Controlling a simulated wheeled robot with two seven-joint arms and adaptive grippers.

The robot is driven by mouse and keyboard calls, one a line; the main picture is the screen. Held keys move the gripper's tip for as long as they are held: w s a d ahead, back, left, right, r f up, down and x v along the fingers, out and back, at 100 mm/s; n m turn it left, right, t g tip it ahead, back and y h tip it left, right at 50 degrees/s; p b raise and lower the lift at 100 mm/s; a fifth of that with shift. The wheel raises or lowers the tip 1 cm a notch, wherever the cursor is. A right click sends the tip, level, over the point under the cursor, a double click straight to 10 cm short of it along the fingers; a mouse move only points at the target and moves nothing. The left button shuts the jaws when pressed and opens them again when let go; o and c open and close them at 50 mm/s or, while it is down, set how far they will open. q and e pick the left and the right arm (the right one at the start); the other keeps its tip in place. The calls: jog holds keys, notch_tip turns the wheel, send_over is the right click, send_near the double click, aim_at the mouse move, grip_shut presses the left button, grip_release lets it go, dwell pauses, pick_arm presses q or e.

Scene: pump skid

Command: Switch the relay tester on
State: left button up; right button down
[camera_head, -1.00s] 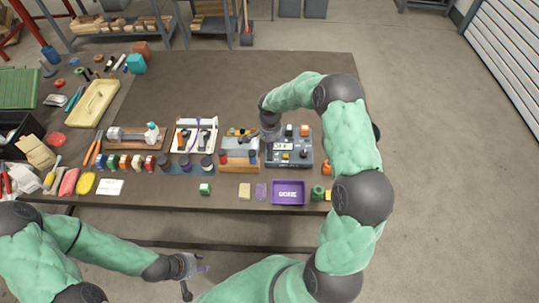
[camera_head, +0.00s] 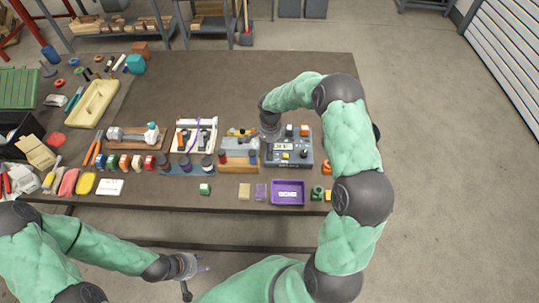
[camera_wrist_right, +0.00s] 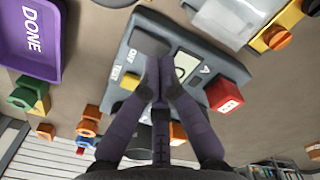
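The relay tester (camera_head: 289,164) is a grey box with a small display, near the right end of the bench. In the right wrist view its panel (camera_wrist_right: 205,65) shows OFF and TEST labels, a yellow button (camera_wrist_right: 127,82) and a red block (camera_wrist_right: 225,94). My right gripper (camera_wrist_right: 158,88) is over the panel beside the labels, its purple fingers together at the tips. The fingers hide the panel under them; I cannot tell whether they touch a switch. My left gripper (camera_head: 204,268) hangs in front of the bench, away from the tester, its finger gap unclear.
A purple DONE tray (camera_head: 288,201) lies in front of the tester, with green and orange parts (camera_head: 317,192) to its right. A wooden block holder (camera_head: 239,167) stands left of the tester. The back middle of the bench is clear.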

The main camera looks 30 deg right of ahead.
jog(key=shift+f+b, duration=1)
jog(key=shift+f, duration=0.2)
dwell(0.6)
jog(key=shift+r+p, duration=1.75)
jog(key=shift+r, duration=1.8)
